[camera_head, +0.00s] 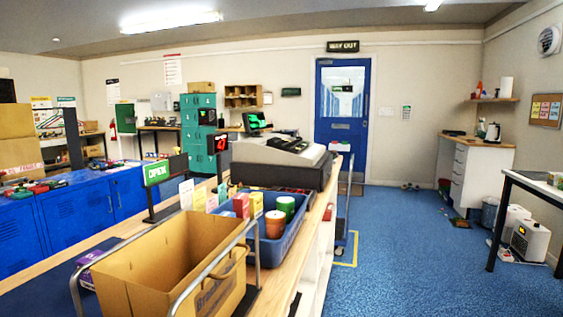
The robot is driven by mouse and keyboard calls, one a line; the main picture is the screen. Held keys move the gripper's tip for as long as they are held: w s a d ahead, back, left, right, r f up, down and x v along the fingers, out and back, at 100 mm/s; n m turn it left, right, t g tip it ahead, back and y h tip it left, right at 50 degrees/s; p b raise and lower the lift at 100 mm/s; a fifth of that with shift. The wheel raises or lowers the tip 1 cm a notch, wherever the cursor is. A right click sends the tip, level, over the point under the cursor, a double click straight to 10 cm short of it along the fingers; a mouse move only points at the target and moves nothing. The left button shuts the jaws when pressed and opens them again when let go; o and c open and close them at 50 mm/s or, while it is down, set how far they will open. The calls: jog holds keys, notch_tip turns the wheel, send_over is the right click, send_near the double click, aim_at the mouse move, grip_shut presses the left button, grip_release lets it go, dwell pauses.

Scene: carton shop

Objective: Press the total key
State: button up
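The single keys are too small to tell apart, so I cannot pick out the total key. A small dark device with red lit digits (220,143) stands to the left of the register. My gripper is not in view.
An open cardboard box (160,272) and a blue crate (254,242) with tins and cartons stand on the counter (300,246) in front. A green sign (157,173) stands at left.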

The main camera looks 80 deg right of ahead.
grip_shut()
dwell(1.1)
